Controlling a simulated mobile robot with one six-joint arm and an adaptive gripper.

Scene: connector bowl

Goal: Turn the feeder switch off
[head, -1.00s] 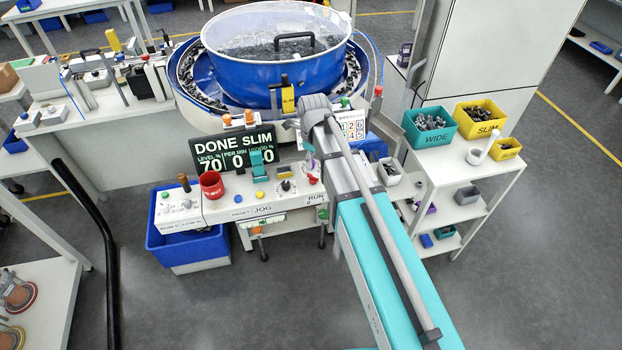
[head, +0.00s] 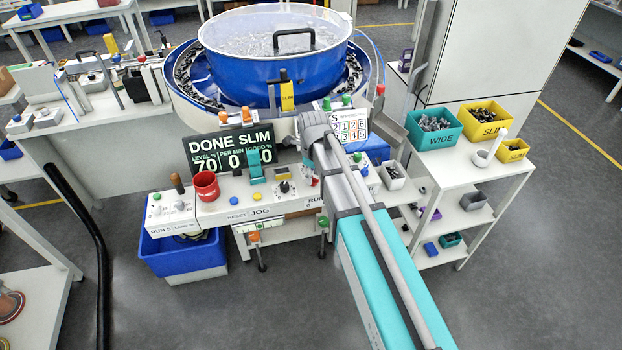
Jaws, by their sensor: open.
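The feeder is a large blue bowl (head: 270,85) with a clear lid, standing behind a white control panel (head: 235,205). The panel bears a teal upright lever-like part (head: 255,167), a dark rotary knob (head: 284,187) and several coloured buttons. A smaller white box (head: 160,212) at its left carries a brown-topped lever (head: 178,184). No readable label tells me which control is the feeder switch. My arm reaches over the panel's right part and hides some of it. My gripper's fingers are hidden behind the arm's end.
A sign (head: 232,151) reads DONE SLIM. A red cup (head: 206,186) stands on the panel's left part. At the right, a white shelf unit (head: 470,171) holds WIDE (head: 435,126) and SLIM (head: 483,121) bins. A blue crate (head: 183,254) sits below the panel. Grey floor is open at the right.

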